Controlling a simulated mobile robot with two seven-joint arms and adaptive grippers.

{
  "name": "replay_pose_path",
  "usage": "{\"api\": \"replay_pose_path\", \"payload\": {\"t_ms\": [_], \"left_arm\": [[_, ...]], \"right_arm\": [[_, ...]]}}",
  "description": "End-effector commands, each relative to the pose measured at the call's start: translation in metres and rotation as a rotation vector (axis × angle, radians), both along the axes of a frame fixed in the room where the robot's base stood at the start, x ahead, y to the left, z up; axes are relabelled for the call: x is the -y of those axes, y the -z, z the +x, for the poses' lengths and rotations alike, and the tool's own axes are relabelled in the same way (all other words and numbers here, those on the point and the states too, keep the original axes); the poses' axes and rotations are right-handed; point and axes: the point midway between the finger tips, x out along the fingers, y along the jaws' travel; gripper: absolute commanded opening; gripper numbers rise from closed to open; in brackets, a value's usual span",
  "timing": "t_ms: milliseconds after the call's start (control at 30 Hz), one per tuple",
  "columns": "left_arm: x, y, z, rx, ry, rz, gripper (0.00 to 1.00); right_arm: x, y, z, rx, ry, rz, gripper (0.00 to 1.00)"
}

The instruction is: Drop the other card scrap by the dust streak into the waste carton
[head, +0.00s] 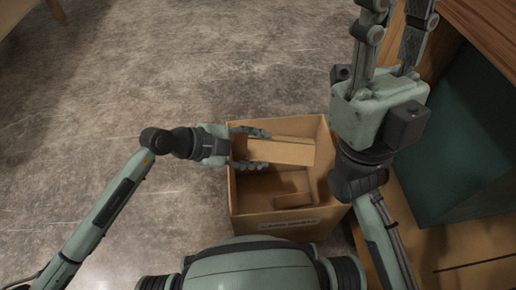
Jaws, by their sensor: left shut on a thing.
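My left gripper (256,148) is shut on a card scrap (288,152), a long tan folded piece. It holds the scrap level over the open top of the waste carton (278,227), a brown box with a label on its front. Another tan card piece (293,199) lies inside the carton at the bottom right. My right gripper (392,28) points up at the upper right, its fingers apart and nothing seen between them. I cannot make out the dust streak.
A wooden unit (484,22) with a dark green panel (462,140) stands at the right, close to my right arm. Bare grey concrete floor (130,80) is open to the left and behind the carton. A wooden edge shows at the top left.

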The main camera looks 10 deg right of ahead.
Motion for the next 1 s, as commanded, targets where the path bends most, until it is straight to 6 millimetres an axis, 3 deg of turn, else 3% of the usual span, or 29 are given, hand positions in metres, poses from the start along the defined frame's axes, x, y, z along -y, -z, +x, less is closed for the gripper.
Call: {"api": "replay_pose_path", "payload": {"t_ms": [33,100,500,533,700,1000], "left_arm": [[-0.0003,0.0130,0.0000,0.000,0.000,0.001,0.33],[-0.0004,0.0154,0.0000,0.000,0.000,0.001,0.33],[-0.0002,0.0154,0.0000,-0.001,-0.001,0.001,0.33],[-0.0002,0.0154,-0.0001,-0.001,0.000,0.000,0.51],[-0.0002,0.0155,-0.0002,-0.001,0.000,0.000,0.72],[-0.0006,0.0155,-0.0003,-0.001,0.000,0.000,0.73]], "right_arm": [[-0.0007,0.0068,-0.0003,0.026,-0.001,-0.009,0.29],[-0.0013,0.0048,-0.0004,0.046,-0.002,-0.018,0.29],[-0.0019,-0.0002,-0.0005,0.070,-0.003,-0.027,0.29],[-0.0019,-0.0001,-0.0005,0.070,-0.003,-0.027,0.29],[-0.0019,-0.0001,-0.0005,0.069,-0.003,-0.027,0.29],[-0.0023,0.0005,-0.0001,0.066,-0.003,-0.028,0.29]]}}
